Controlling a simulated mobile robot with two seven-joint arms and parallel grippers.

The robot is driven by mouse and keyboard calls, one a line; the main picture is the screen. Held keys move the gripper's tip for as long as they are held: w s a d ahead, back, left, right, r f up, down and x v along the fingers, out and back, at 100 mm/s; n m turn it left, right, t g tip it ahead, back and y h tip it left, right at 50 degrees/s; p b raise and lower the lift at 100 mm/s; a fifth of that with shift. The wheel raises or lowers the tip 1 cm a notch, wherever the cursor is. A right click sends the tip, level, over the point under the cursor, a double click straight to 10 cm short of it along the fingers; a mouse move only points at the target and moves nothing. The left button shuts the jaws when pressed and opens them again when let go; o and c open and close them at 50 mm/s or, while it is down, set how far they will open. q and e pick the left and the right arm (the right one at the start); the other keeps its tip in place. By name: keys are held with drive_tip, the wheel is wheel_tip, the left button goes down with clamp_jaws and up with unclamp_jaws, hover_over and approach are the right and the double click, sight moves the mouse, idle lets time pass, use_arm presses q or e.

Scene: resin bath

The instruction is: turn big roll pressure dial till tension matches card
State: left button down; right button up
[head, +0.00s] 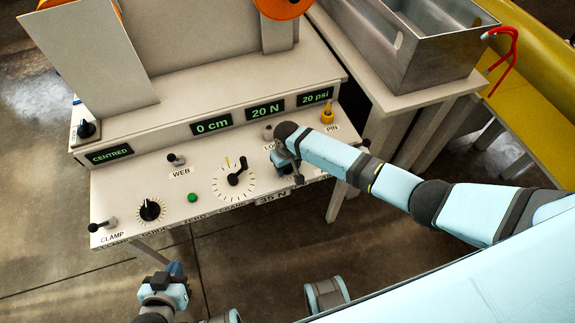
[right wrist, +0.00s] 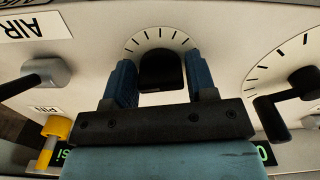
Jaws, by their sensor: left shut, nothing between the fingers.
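A black dial (right wrist: 160,70) with a tick scale around it sits on the control panel (head: 205,200). My right gripper (head: 287,165) is over this dial. In the right wrist view its two blue fingers (right wrist: 162,82) stand on either side of the knob, apparently closed against it. In the head view the arm and gripper mostly hide the dial. The tension display (head: 265,111) reads 20 N. A card (head: 273,197) on the panel's front edge reads 35 N. My left gripper (head: 174,270) is shut and empty, low in front of the panel.
A crank (head: 238,177) sits left of the dial, with a guide knob (head: 150,210) farther left. A yellow pin (head: 327,113) and the 20 psi display (head: 315,97) are at the right. A metal bath (head: 425,60) stands behind on the right.

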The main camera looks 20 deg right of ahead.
drive_tip(key=c, duration=0.5)
drive_tip(key=shift+r+m+p, duration=0.2)
drive_tip(key=shift+m+p, duration=0.7)
drive_tip(key=shift+p, duration=0.3)
drive_tip(key=shift+a+m+p, duration=0.1)
drive_tip(key=shift+m+p, duration=0.7)
drive_tip(key=shift+p, duration=0.1)
drive_tip(key=m+p, duration=0.3)
drive_tip(key=m, duration=0.1)
drive_tip(key=m+p, duration=0.1)
drive_tip(key=m, duration=0.2)
drive_tip(key=shift+w+f, duration=0.1)
drive_tip(key=shift+m+p, duration=0.4)
drive_tip(key=shift+m, duration=0.1)
drive_tip(key=o, duration=0.9)
drive_tip(key=shift+f, duration=0.1)
drive_tip(key=shift+o, duration=0.2)
